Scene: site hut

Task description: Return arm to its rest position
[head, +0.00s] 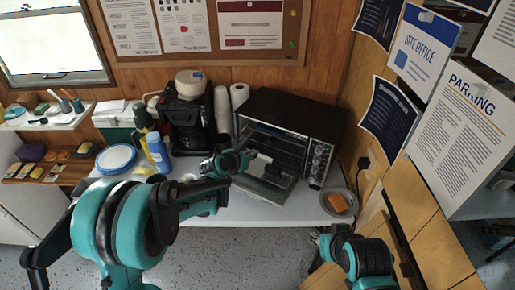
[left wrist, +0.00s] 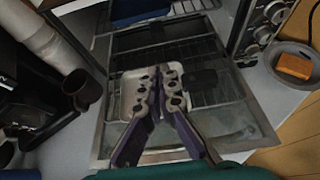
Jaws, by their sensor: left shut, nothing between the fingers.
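My left gripper (head: 250,158) reaches into the front of the toaster oven (head: 292,125), above its lowered glass door (head: 268,188). In the left wrist view its fingers (left wrist: 160,78) are shut and empty. They are over a small whitish tray (left wrist: 130,97) that lies below them, at the oven's mouth; the fingers hide part of it, and I cannot tell whether they touch it. My right gripper (head: 318,238) shows dark and small at the bottom of the head view, by the table's front edge; its fingers are not clear.
A grey bowl (head: 352,203) with an orange piece (head: 338,202) stands right of the oven. A coffee machine (head: 188,125), paper rolls (head: 238,97), a blue bottle (head: 158,152) and a blue-rimmed plate (head: 116,158) stand to the left. A blue object (left wrist: 138,10) is inside the oven.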

